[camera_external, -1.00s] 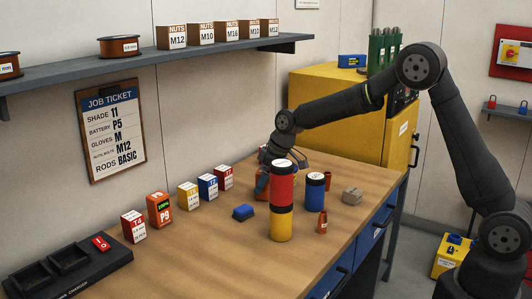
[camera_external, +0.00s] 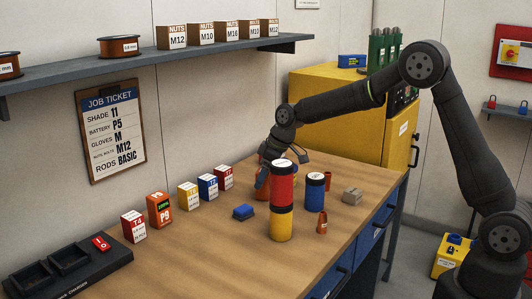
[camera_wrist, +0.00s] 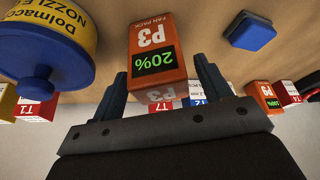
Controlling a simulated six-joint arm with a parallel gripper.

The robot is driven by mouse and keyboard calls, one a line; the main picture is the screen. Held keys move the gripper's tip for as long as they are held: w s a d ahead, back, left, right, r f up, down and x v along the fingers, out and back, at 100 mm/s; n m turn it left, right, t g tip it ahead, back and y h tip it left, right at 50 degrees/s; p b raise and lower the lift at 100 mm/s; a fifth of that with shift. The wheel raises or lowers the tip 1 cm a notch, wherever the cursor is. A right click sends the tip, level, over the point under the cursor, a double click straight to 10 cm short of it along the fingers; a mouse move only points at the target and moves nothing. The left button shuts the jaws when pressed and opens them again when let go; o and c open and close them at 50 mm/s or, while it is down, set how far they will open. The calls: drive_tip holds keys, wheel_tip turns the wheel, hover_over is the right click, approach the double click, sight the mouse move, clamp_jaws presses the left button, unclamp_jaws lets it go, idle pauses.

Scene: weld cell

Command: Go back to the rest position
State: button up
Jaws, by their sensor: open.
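My gripper (camera_external: 284,156) is open and empty above the far part of the bench, partly hidden behind a stacked red and yellow cylinder (camera_external: 282,200). In the wrist view the two fingers of my gripper (camera_wrist: 162,70) stand apart. An orange battery marked P3 with a green 20% display (camera_wrist: 156,60) shows between and beyond them. It stands on the bench, with a clear gap to each finger. In the external view the P3 battery (camera_external: 262,186) is mostly hidden behind the cylinder.
A blue cylinder (camera_external: 315,192), small orange pieces (camera_external: 322,222) and a grey block (camera_external: 352,196) stand to the right. A blue block (camera_external: 243,212), several boxes and a P9 battery (camera_external: 160,209) lie leftward. A charger (camera_external: 70,268) is front left. A shelf (camera_external: 140,62) runs along the wall.

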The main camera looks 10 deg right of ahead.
drive_tip(key=shift+f, duration=0.95)
drive_tip(key=v, duration=1.2)
drive_tip(key=x, duration=1.1)
drive_tip(key=shift+w+a+f, duration=0.1)
drive_tip(key=shift+a+f, duration=0.1)
drive_tip(key=shift+f, duration=0.15)
wheel_tip(320, 180, up, 4)
drive_tip(key=shift+r, duration=0.2)
drive_tip(key=w+d+r, duration=0.3)
drive_tip(key=d+r, duration=0.4)
drive_tip(key=d, duration=0.4)
drive_tip(key=w+a+m+t+h, duration=0.1)
drive_tip(key=w+a+m, duration=0.35)
drive_tip(key=w, duration=0.85)
drive_tip(key=shift+n, duration=0.35)
drive_tip(key=shift+s+a+f, duration=0.4)
drive_tip(key=shift+a+f, duration=0.95)
drive_tip(key=shift+a, duration=0.75)
drive_tip(key=shift+s+a+f, duration=0.4)
drive_tip(key=shift+a+f, duration=1)
drive_tip(key=shift+a, duration=0.65)
drive_tip(key=shift+s+a+f, duration=0.35)
drive_tip(key=shift+a+f, duration=1)
drive_tip(key=shift+a, duration=0.75)
